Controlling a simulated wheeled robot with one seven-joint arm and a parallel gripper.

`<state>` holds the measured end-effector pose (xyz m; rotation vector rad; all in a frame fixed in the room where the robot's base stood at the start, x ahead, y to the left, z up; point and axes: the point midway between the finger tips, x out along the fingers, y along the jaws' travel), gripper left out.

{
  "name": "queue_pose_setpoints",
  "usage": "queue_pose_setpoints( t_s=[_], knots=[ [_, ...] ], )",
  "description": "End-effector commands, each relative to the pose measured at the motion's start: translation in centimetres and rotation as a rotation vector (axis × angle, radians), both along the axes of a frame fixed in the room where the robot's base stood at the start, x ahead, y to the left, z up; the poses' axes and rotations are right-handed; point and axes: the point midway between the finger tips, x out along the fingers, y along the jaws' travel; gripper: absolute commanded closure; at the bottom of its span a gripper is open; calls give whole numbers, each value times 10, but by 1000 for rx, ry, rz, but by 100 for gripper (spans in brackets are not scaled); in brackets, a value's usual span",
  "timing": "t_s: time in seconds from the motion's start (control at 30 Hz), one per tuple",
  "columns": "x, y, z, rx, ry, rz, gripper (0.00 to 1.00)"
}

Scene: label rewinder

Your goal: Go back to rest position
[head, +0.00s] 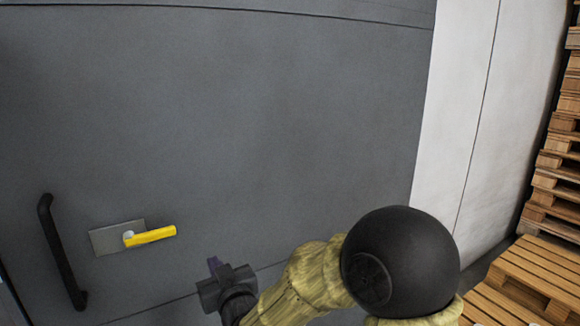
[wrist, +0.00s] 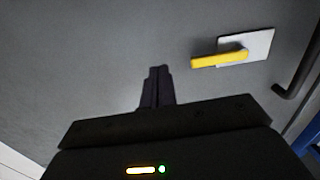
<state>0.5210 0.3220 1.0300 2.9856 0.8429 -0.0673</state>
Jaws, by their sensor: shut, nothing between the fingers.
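My gripper (head: 214,266) is in front of a large grey panel (head: 220,120), to the right of a yellow lever handle (head: 150,236) on a metal plate (head: 104,240). In the wrist view the fingers of my gripper (wrist: 157,72) are together and hold nothing. The yellow handle (wrist: 218,60) shows there to the upper right of the fingers, apart from them, with its pale plate (wrist: 262,46) behind it.
A black bar handle (head: 62,250) is fixed to the panel left of the yellow handle. A white wall (head: 480,110) stands to the right. Wooden pallets (head: 530,275) lie and stack at the far right. The panel's upper middle is clear.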

Motion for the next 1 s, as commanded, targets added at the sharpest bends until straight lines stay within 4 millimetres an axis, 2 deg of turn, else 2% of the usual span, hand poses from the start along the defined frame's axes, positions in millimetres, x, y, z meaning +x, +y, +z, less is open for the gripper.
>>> queue_pose_setpoints(
  t_s=[0.03,0.13,0.27,0.47,0.6,0.8,1.0],
  knots=[
    [3,-19,-10,-42,56,-16,100],
    [4,-55,-34,-121,184,-48,100],
    [-5,-108,-62,-208,362,-108,100],
    [-40,-193,-100,-299,658,-230,100],
    [-78,-245,-118,-330,861,-319,100],
    [-129,-293,-132,-341,1084,-417,100],
    [-177,-325,-137,-330,1269,-497,100]
  ],
)
